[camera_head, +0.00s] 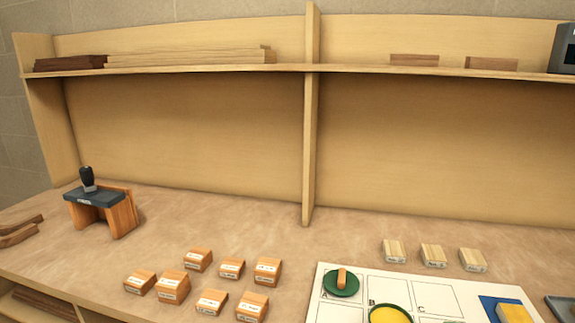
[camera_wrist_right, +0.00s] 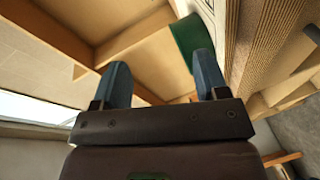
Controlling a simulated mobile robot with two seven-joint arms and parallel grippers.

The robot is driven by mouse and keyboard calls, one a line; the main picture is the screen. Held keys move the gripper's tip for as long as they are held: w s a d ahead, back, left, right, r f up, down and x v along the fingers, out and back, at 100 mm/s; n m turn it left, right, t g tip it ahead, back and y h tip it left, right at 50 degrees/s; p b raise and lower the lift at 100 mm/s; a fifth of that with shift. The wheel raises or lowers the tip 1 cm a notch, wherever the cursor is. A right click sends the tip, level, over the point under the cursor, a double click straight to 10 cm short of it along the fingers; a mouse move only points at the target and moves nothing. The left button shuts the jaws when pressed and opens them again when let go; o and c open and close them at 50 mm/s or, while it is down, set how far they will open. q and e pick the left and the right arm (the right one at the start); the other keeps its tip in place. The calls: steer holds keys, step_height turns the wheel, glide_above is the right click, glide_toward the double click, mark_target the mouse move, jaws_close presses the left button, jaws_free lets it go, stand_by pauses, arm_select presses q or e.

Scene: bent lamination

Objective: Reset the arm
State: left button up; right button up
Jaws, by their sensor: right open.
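My right gripper (camera_wrist_right: 160,82) shows in the right wrist view with its two blue-grey fingers spread apart. It is open and nothing is between the fingers. Behind the fingers are wooden beams and panels, and a dark green surface (camera_wrist_right: 190,40) lies behind the right finger. Neither gripper nor arm shows in the head view. My left gripper is not in view.
Several labelled wooden blocks (camera_head: 172,286) stand on the workbench (camera_head: 200,225). A white board (camera_head: 450,282) with green, yellow and blue pieces lies at right. A black-handled wooden tool (camera_head: 95,196) stands at left. A wooden shelf (camera_head: 200,70) runs behind.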

steer(key=s+d+f+m+g, duration=0.1)
steer(key=s+f+m+g, duration=0.6)
steer(key=s, duration=0.4)
steer(key=s+d+f+m+g, duration=0.1)
steer(key=s+f+m+g, duration=0.55)
steer(key=s, duration=0.45)
steer(key=w+f+t, duration=0.8)
steer(key=f, duration=0.1)
steer(key=shift+f, duration=0.15)
